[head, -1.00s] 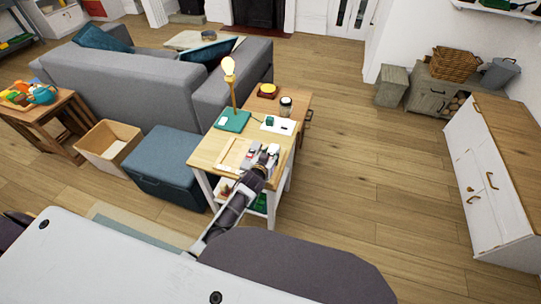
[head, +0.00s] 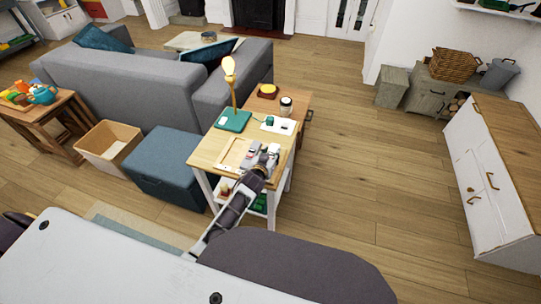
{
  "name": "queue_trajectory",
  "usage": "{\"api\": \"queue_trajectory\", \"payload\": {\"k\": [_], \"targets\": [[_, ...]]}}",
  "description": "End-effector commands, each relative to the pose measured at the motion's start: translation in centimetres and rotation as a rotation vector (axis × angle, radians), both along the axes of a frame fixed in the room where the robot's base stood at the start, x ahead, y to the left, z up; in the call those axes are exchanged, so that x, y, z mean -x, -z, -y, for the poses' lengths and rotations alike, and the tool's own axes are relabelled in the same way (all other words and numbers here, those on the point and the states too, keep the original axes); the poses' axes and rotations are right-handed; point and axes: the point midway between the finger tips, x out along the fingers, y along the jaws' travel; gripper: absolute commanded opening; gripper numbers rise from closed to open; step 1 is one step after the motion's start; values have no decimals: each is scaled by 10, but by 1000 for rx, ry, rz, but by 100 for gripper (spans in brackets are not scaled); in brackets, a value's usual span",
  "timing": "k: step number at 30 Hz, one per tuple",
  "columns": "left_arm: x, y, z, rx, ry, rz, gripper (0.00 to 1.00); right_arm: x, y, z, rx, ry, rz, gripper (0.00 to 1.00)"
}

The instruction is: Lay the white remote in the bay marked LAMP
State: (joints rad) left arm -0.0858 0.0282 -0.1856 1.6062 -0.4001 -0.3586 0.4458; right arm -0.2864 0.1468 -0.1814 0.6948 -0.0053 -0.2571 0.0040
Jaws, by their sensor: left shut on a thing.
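My left gripper (head: 262,157) reaches over the near right part of the small wooden table (head: 205,157). It is shut on a small pale thing that looks like the white remote, mostly hidden by the fingers. A shallow light wooden tray (head: 226,161) lies on the table, just left of the gripper and partly covered by it. Its bay markings are too small to read, so I cannot tell which bay is LAMP. My right gripper is not in view.
A white board (head: 286,129) with small items and a dark jar (head: 286,106) are farther back. A blue storage ottoman (head: 165,160) stands left of the table. The floor to the right is clear.

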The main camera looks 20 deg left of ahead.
Motion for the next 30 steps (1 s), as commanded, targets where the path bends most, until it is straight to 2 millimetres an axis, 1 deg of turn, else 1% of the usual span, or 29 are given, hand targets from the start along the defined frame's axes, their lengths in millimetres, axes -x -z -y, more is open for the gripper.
{"api": "queue_trajectory", "payload": {"k": [1,18,19,24,30], "targets": [[7,18,0,-1,-2,-33,11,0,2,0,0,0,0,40],[7,21,1,1,-1,-34,11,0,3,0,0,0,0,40],[7,21,1,1,-1,-34,39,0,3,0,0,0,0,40],[7,21,1,1,-1,-34,61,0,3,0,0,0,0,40],[7,21,0,1,-4,-34,62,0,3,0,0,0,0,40]]}}
